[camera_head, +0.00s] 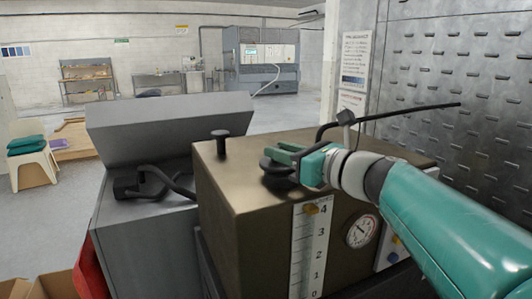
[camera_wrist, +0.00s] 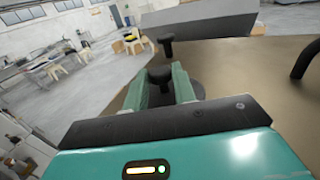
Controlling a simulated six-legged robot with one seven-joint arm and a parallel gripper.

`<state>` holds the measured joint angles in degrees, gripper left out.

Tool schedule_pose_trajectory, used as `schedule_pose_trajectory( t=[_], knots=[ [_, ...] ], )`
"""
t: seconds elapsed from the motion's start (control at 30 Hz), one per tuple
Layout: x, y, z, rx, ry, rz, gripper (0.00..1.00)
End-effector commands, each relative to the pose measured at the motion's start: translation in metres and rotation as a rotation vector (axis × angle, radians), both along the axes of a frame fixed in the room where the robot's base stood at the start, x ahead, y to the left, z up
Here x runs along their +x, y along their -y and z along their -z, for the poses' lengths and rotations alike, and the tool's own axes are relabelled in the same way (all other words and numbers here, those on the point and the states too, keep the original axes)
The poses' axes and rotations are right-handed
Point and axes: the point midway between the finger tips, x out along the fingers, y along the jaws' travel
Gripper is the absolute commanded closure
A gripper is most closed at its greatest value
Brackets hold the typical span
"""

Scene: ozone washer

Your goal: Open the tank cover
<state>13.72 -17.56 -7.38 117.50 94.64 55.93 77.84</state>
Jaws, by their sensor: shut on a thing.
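The tank (camera_head: 240,185) is a brownish metal box with a level scale and a round dial on its front. A dark round cover (camera_head: 272,167) sits on its top, partly hidden by my gripper (camera_head: 284,154). In the wrist view, the cover's dark disc (camera_wrist: 196,88) shows beside the green fingers. My gripper (camera_wrist: 163,80) is shut on the dark cover knob (camera_wrist: 160,73), with one finger on each side. The cover looks seated on the tank top; any gap beneath it is hidden.
A second dark knob (camera_head: 220,142) stands on the tank top, left of the cover. A black hose (camera_head: 390,117) crosses behind my gripper. A grey machine (camera_head: 170,125) with a raised panel stands left. A perforated metal wall (camera_head: 455,80) bounds the right.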

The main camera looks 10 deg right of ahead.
Motion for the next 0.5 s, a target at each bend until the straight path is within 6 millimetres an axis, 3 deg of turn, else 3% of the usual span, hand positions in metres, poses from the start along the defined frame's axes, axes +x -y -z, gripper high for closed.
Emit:
schedule_pose_trajectory(
  t=[0.5],
  knots=[
    [0.0092,-0.0007,0.0009,0.000,-0.002,0.162,1.00]
  ],
)
